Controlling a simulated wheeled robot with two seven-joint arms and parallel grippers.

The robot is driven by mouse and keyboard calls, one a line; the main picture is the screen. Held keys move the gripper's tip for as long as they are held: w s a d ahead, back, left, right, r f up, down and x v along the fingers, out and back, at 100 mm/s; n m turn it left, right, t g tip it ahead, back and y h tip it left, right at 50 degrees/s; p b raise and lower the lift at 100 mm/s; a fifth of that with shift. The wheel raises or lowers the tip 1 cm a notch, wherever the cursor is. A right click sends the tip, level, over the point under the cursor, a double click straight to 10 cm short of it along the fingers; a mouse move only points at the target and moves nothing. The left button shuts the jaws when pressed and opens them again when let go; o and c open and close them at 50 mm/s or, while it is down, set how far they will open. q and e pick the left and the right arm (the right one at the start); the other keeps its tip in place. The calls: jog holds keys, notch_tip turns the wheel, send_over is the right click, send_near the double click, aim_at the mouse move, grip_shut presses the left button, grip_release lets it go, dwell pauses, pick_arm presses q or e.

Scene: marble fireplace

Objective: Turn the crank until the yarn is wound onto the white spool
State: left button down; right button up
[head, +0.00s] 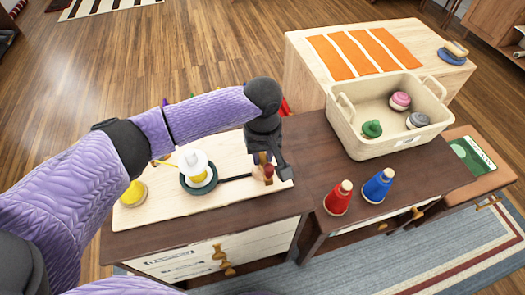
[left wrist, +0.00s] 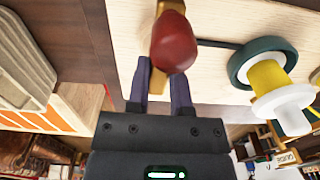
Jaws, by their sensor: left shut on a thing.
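The crank has a red knob (head: 269,171) on a brass arm, at the right end of a pale wooden board (head: 235,198). My left gripper (head: 263,157) is shut on the crank handle from above; in the left wrist view its two fingers (left wrist: 165,85) sit at either side of it, just below the red knob (left wrist: 174,42). The white spool (head: 194,161) stands upright on a dark green wheel (head: 198,189), with yellow yarn (head: 201,179) around its core; the yarn also shows in the left wrist view (left wrist: 270,80). A yellow yarn cone (head: 133,193) stands at the board's left.
Red (head: 338,198) and blue (head: 378,186) cones stand on the dark cabinet right of the board. A cream basket (head: 372,143) behind them holds green, pink and grey spools. A pale table (head: 300,60) with orange strips is at the back. My left arm hides part of the board.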

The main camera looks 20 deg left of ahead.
pick_arm(q)
jog(key=r+m+p, duration=0.1)
jog(key=p, duration=0.4)
jog(key=shift+s+r+m, duration=0.1)
jog(key=shift+m, duration=0.2)
jog(key=m+p, duration=0.2)
jog(key=p, duration=0.1)
jog(key=shift+f+m, duration=0.3)
jog(key=shift+f, duration=0.1)
jog(key=shift+f+m+p, duration=0.1)
jog(key=shift+m+p, duration=0.25)
jog(key=shift+m, duration=0.15)
jog(key=m, duration=0.4)
jog(key=shift+a+f+m+p, duration=0.1)
jog(key=shift+a+m+p, duration=0.05)
jog(key=shift+m+p, duration=0.2)
jog(key=m, duration=0.4)
jog(key=shift+a, duration=0.1)
jog(key=m, duration=0.5)
jog(key=shift+w+m, duration=0.2)
jog(key=shift+m, duration=0.15)
jog(key=m, duration=0.4)
jog(key=shift+w+m, duration=0.1)
jog(key=shift+m, duration=0.2)
pick_arm(e)
jog(key=w+a+r+t, duration=0.1)
jog(key=w+a+r, duration=0.2)
jog(key=r, duration=0.7)
jog(key=shift+w+y, duration=0.3)
jog(key=shift+w, duration=0.35)
